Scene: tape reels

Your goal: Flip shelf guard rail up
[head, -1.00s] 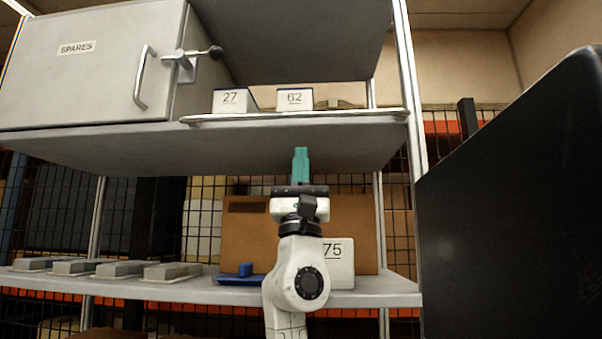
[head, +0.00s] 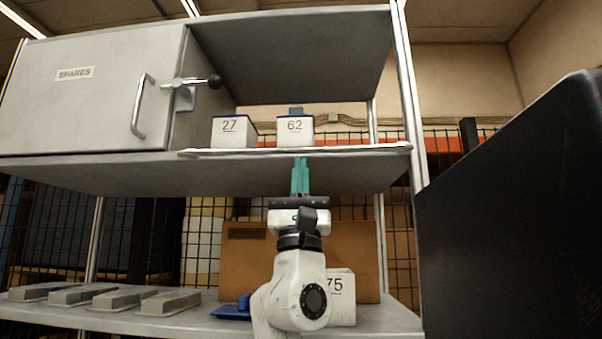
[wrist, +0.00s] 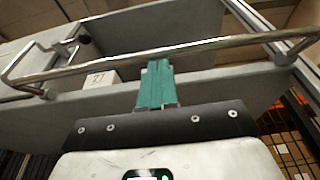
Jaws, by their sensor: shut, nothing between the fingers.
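The guard rail (head: 228,153) is a thin pale metal bar along the front edge of the upper shelf (head: 240,177), lying low below the boxes' labels. In the wrist view the rail (wrist: 105,65) crosses the picture as a round bar with a bent left end. My gripper (head: 300,160) is shut and empty, its teal fingers pointing up, just under the rail's middle in the head view. In the wrist view my fingertips (wrist: 158,63) reach the rail's lower edge; I cannot tell whether they touch it.
White boxes marked 27 (head: 230,132) and 62 (head: 295,130) stand on the upper shelf behind the rail. A grey SPARES cabinet (head: 85,100) with a handle is at left. A shelf upright (head: 412,110) and a large dark panel (head: 510,210) bound the right side.

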